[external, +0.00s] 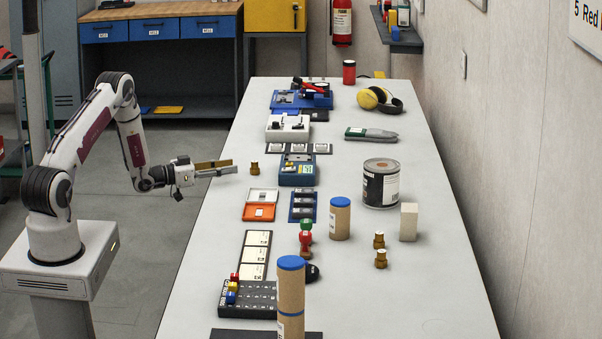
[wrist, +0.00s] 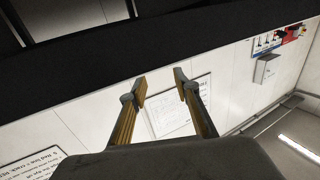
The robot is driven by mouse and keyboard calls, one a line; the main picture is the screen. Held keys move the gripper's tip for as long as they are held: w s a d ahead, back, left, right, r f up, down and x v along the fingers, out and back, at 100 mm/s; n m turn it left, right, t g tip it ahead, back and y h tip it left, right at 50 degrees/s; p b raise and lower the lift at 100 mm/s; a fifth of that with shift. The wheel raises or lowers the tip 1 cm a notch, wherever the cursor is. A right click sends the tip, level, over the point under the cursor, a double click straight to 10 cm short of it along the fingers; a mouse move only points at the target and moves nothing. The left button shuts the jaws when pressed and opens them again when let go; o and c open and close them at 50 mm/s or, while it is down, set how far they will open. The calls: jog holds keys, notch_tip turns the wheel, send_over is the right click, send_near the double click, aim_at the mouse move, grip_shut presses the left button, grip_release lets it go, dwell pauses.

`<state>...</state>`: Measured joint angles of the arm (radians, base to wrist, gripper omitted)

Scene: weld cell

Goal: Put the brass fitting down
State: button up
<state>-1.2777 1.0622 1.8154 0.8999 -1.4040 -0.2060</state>
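My gripper (external: 233,166) is at the left edge of the table in the external view, pointing right. In the wrist view its two fingers (wrist: 160,86) stand apart with nothing between them, so it is open and empty. A small brass fitting (external: 254,168) stands upright on the table just right of the fingertips, apparently clear of them. Two more brass fittings stand at the right, one behind (external: 379,240) and one in front (external: 381,259). The wrist view faces the wall and shows no fitting.
A blue device (external: 297,171) stands right of the near fitting, with a white and orange case (external: 260,204) in front. A paint can (external: 381,184), a cardboard tube (external: 340,219) and a pale block (external: 408,222) stand farther right. Bare tabletop lies along the left edge.

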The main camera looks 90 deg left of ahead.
dwell(0.7)
jog(key=shift+w+d+r, duration=0.1)
jog(key=shift+w+r, duration=0.3)
jog(key=shift+w, duration=0.05)
jog(key=w+d+r+m+g, duration=0.2)
jog(key=w+d+r+g, duration=0.2)
jog(key=w+d+r, duration=1)
jog(key=s+d+r+g+h, duration=0.1)
jog(key=s+d+r+g, duration=0.15)
jog(key=d+r, duration=0.45)
jog(key=s+d+r+g+h, duration=0.1)
jog(key=s+d, duration=0.5)
jog(key=d, duration=0.5)
jog(key=s+d+r+g+h, duration=0.15)
jog(key=s+d, duration=0.35)
jog(key=d, duration=0.5)
jog(key=s+d+f+m+g+h, duration=0.1)
jog(key=s+d, duration=0.6)
jog(key=s, duration=0.2)
jog(key=s+d+f+m+g+h, duration=0.1)
jog(key=s+d+f+h, duration=0.1)
jog(key=s+d, duration=0.5)
jog(key=shift+s+d+m, duration=0.3)
jog(key=shift+s+d, duration=0.05)
jog(key=shift+s, duration=0.5)
